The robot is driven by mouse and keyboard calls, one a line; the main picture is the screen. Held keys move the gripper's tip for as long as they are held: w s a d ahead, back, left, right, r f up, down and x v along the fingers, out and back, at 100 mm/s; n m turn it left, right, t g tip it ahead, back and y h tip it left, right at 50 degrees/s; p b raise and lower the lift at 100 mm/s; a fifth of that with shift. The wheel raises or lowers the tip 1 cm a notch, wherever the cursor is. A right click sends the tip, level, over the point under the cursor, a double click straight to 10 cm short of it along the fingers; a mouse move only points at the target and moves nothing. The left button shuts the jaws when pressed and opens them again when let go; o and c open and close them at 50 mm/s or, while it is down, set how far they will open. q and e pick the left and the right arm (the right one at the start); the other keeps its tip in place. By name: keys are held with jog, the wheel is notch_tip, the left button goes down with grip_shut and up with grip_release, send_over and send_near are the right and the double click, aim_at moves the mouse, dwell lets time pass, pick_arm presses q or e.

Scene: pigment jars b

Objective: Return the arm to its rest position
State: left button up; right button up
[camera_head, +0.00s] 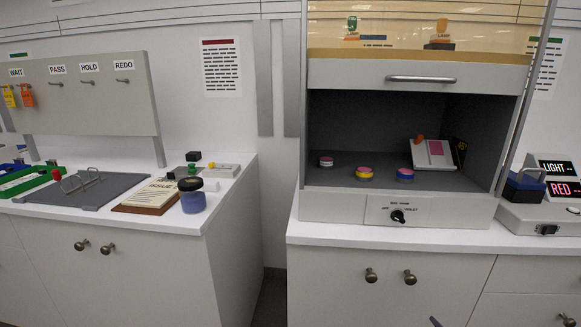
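A small dark tip (435,322) shows at the bottom edge, right of centre, in front of the right cabinet. It looks like the end of my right gripper, but too little shows to tell whether it is open or shut. My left gripper is not in view. Three jars with pinkish lids stand in the open hood: a white-banded one (326,162), a yellow-banded one (364,174) and a blue-banded one (405,175).
The hood (345,208) has its sash raised. A tilted card stand (433,154) is inside it. A lit sign box (557,180) stands on the right. The left counter holds a grey mat (65,198), a green rack (35,182) and small blocks. A gap separates the counters.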

jog(key=s+f+m+g+p, duration=0.1)
jog(key=s+f+g, duration=0.1)
jog(key=s+f, duration=0.35)
jog(key=s+f+m+g+p, duration=0.1)
jog(key=s+f+g, duration=0.15)
jog(key=f, duration=0.65)
pick_arm(q)
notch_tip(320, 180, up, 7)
jog(key=p, duration=0.3)
jog(key=shift+p, duration=0.4)
pick_arm(e)
jog(key=s+a+f+m+g+y, duration=0.1)
jog(key=s+f, duration=0.4)
jog(key=s, duration=0.5)
jog(key=s+a+f+m+g+y, duration=0.1)
jog(key=s+a+f+g, duration=0.2)
jog(key=s+a+f, duration=0.3)
jog(key=s+a+f+m+g+y, duration=0.1)
jog(key=s+f, duration=0.5)
jog(key=s, duration=1)
jog(key=a+g, duration=0.1)
jog(key=a, duration=0.1)
jog(key=shift+s+a, duration=0.25)
jog(key=shift+a, duration=0.15)
